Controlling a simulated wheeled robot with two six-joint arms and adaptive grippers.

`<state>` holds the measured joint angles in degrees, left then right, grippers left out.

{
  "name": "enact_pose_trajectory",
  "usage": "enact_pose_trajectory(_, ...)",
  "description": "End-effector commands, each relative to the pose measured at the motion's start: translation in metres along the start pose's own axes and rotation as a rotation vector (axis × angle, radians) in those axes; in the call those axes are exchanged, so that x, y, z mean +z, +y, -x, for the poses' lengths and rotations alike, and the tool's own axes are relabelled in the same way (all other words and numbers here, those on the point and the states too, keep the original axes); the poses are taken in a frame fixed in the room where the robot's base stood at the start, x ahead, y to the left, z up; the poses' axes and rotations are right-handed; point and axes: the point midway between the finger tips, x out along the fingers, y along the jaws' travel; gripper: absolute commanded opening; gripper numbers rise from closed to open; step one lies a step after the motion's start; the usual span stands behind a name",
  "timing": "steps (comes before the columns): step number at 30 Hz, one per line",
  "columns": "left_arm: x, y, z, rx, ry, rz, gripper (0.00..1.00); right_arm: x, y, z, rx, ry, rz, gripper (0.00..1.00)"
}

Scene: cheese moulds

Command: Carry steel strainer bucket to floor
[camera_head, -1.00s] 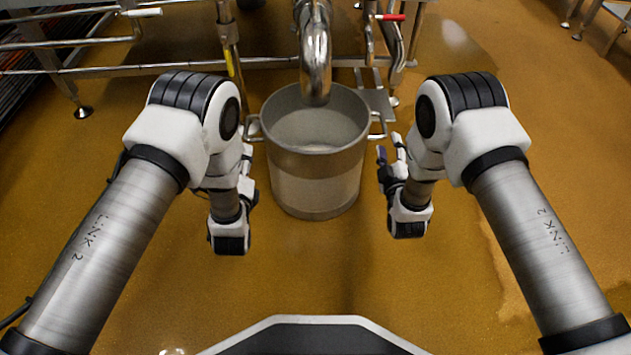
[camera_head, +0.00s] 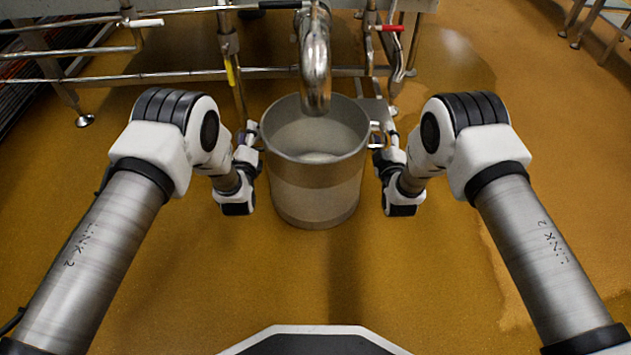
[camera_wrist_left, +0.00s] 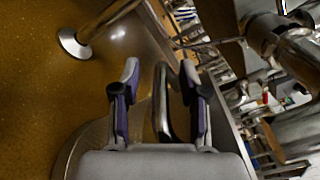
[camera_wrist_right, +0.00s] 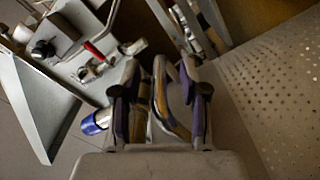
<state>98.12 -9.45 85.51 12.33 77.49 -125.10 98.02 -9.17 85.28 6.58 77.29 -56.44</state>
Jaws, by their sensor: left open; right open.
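The steel strainer bucket (camera_head: 315,190) is upright in the middle of the head view, below a curved steel pipe. Whether its base rests on the floor (camera_head: 130,240) cannot be told. My left gripper (camera_head: 251,132) is open at the bucket's left handle; in the left wrist view the handle loop (camera_wrist_left: 161,105) lies between its fingers. My right gripper (camera_head: 386,138) is open at the right handle; in the right wrist view that handle loop (camera_wrist_right: 168,108) lies between its fingers. The bucket's perforated wall (camera_wrist_right: 280,85) fills the right side there.
The curved steel pipe (camera_head: 315,65) hangs over the bucket's rear rim. Steel rails (camera_head: 170,77) and legs stand behind it. A red-handled valve (camera_head: 391,28) is at the back right. The floor in front of the bucket is clear.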

Motion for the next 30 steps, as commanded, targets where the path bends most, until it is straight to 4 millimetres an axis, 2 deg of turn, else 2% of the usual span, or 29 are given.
enact_pose_trajectory(8,0.0,0.0,-0.003,0.0,0.0,0.0,0.43,0.0,0.0,-0.002,0.0,0.0,0.0,0.44)
enact_pose_trajectory(9,0.0,0.0,-0.003,0.0,0.0,0.0,0.4,0.0,0.0,-0.002,0.0,0.0,0.0,0.4)
enact_pose_trajectory(11,0.0,0.0,-0.003,0.0,0.0,0.0,0.19,0.0,0.0,-0.002,0.0,0.0,0.0,0.19)
enact_pose_trajectory(12,0.0,0.0,-0.003,0.0,0.0,0.0,0.04,0.0,0.0,-0.002,0.0,0.0,0.0,0.05)
enact_pose_trajectory(13,0.0,0.0,-0.003,0.0,0.0,0.0,0.0,0.0,0.0,-0.002,0.0,0.0,0.0,0.0)
enact_pose_trajectory(25,0.002,-0.003,-0.004,-0.003,-0.002,0.0,0.0,-0.002,0.003,-0.002,0.002,0.003,-0.001,0.0)
enact_pose_trajectory(30,0.01,-0.014,-0.004,-0.004,-0.002,0.0,0.0,-0.01,0.014,-0.002,0.002,0.003,-0.001,0.0)
